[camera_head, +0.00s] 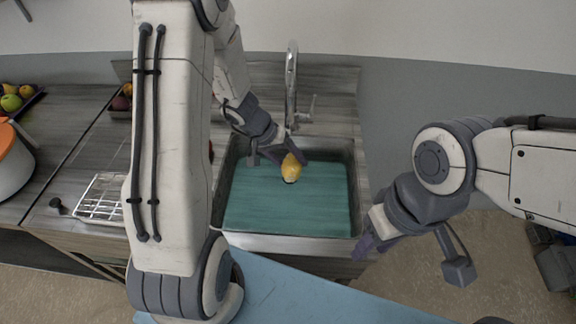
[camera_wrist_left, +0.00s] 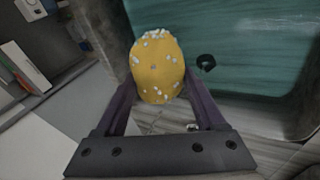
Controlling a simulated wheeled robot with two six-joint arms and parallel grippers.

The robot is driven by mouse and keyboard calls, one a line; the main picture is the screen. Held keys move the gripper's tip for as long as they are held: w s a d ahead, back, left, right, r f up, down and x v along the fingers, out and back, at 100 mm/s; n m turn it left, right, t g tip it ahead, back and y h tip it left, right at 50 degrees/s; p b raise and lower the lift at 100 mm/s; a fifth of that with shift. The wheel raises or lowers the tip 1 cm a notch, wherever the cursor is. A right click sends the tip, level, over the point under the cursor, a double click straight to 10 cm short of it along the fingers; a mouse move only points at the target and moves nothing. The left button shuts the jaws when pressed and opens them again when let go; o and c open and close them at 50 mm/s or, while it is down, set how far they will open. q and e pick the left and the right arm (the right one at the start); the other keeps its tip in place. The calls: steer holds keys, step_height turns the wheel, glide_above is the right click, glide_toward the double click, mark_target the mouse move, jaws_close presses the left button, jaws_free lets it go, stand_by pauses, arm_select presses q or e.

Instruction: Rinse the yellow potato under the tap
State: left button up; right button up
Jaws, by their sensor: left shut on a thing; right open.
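The yellow potato (camera_head: 291,167) is held over the sink (camera_head: 229,191) in the head view, just below the tap (camera_head: 291,84). My left gripper (camera_head: 281,158) is shut on it. In the left wrist view the potato (camera_wrist_left: 158,66) sits between the two fingers of my left gripper (camera_wrist_left: 160,95), with pale specks on its skin. The sink has a teal bottom and a metal rim. My right gripper (camera_head: 372,240) is open and empty, to the right of the sink's front corner. I cannot tell whether water is running.
A metal rack (camera_head: 101,199) lies on the counter left of my left arm. A white pot with an orange lid (camera_head: 10,160) and a fruit tray (camera_head: 18,97) stand further left. A blue surface (camera_head: 300,290) lies in front. The sink's basin looks clear apart from a dark ring (camera_wrist_left: 206,62).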

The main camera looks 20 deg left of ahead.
arm_select(q)
steer(key=shift+s+d+f+b, duration=0.1)
steer(key=shift+s+f+b, duration=0.05)
steer(key=shift+s+b, duration=1)
steer(key=s+b, duration=0.1)
steer(key=s, duration=0.1)
steer(key=s+b, duration=0.2)
steer(key=s, duration=0.1)
steer(key=shift+s+d, duration=0.3)
steer(key=shift+s, duration=0.05)
steer(key=shift+r, duration=0.25)
